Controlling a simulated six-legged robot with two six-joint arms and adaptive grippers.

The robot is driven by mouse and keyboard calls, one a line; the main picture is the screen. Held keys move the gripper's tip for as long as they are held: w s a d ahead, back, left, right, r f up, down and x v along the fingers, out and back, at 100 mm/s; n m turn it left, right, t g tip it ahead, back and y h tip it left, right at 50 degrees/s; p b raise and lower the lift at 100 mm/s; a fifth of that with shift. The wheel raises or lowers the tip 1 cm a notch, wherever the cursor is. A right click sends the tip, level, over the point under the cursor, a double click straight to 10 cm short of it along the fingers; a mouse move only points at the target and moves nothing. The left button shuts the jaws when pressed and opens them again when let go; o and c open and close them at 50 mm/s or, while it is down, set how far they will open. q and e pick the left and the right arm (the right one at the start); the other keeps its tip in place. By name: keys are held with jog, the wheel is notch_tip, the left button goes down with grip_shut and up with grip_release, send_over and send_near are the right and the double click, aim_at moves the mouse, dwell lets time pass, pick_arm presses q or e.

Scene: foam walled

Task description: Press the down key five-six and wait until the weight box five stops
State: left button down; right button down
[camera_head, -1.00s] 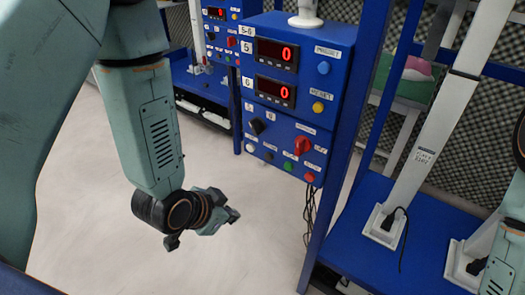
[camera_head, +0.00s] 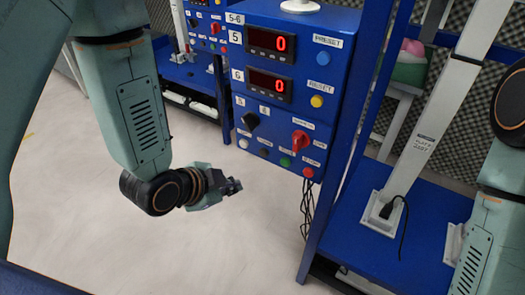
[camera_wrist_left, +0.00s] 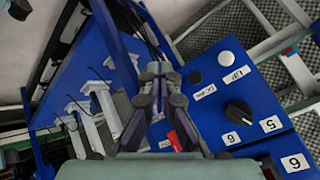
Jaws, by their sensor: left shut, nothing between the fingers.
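The blue 5-6 control panel (camera_head: 280,75) stands right of centre in the head view, with two displays reading 0. The down key is a small black button (camera_head: 264,152) in the bottom row; the wrist view also shows it beside its label (camera_wrist_left: 195,77). The white up key (camera_head: 243,143) is to its left. A black 5/6 selector knob (camera_head: 251,121) is above. My left gripper (camera_head: 236,186) is shut and empty, below and left of the panel's lower edge, apart from the keys. My right gripper is out of view. I cannot pick out weight box five.
A red rotary switch (camera_head: 300,140), a green button (camera_head: 285,161) and a red button (camera_head: 308,172) are right of the down key. A blue deck (camera_head: 350,240) with a pale post (camera_head: 425,130) is at the right. Pale floor lies open below the gripper.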

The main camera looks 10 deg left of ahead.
aim_at(264, 153)
pick_arm(q)
jog(key=w+d+p, duration=0.1)
jog(key=w+d, duration=0.1)
jog(key=w, duration=0.6)
jog(key=shift+w+d, duration=0.15)
jog(key=shift+d, duration=0.2)
jog(key=shift+w+f, duration=0.1)
jog(key=shift+f, duration=0.05)
jog(key=shift+w+d, duration=0.1)
jog(key=shift+w, duration=0.05)
dwell(1.2)
jog(key=shift+w, duration=0.2)
